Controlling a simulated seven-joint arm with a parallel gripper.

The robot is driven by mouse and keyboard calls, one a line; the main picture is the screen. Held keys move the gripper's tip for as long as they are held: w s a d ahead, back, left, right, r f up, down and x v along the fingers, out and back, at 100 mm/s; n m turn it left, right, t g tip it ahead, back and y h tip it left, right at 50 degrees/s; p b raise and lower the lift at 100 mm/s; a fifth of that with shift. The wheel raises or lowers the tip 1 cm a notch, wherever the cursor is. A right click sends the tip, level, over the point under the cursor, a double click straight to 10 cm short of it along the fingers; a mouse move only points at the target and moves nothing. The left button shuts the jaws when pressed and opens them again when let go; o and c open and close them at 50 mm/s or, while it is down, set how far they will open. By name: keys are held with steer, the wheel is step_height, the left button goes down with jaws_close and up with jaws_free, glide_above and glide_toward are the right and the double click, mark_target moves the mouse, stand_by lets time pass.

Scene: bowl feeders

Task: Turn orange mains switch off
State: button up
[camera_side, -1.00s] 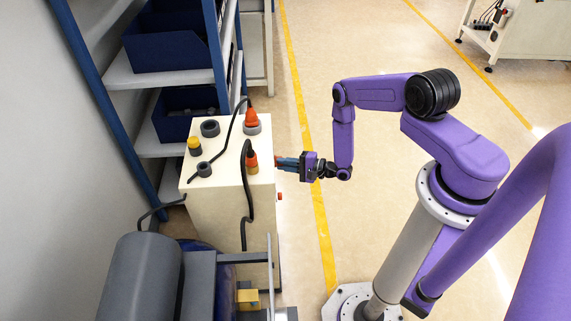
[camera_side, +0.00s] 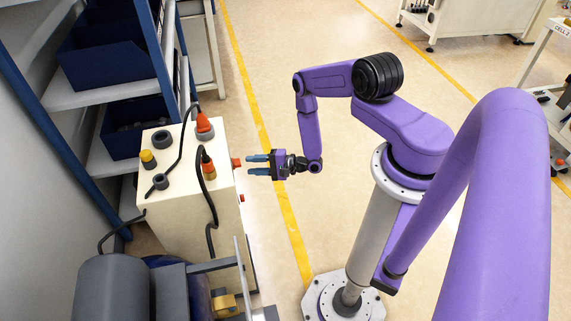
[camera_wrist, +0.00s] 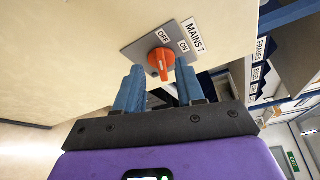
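The orange mains switch (camera_wrist: 161,62) is a rotary knob on a grey plate (camera_wrist: 135,50) labelled MAINS 7, with OFF and ON marks above and to its right in the wrist view. Its handle stands roughly upright in that view, nearer in line with OFF than ON; its exact setting is hard to read. In the side view, the switch (camera_side: 237,163) sticks out from the right side of the cream cabinet (camera_side: 175,222). My gripper (camera_side: 258,165) is open and empty, its blue fingers apart and a short gap from the switch. The fingers (camera_wrist: 157,82) also show in the wrist view.
An orange-red plug (camera_side: 204,125), another orange connector (camera_side: 208,168), cables and a yellow-topped knob (camera_side: 148,158) are on the cabinet top. A small red button (camera_side: 241,198) sits lower on its side. Blue-framed shelves stand behind.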

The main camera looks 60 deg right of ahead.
steer(key=v, duration=1.3)
steer(key=o, duration=0.9)
steer(key=shift+w+d+r+y, duration=0.1)
steer(key=shift+y, duration=0.2)
steer(key=m+g+y, duration=0.2)
steer(key=m+g, duration=0.9)
steer(key=m, duration=0.1)
glide_toward(239, 161)
steer(key=x, duration=0.9)
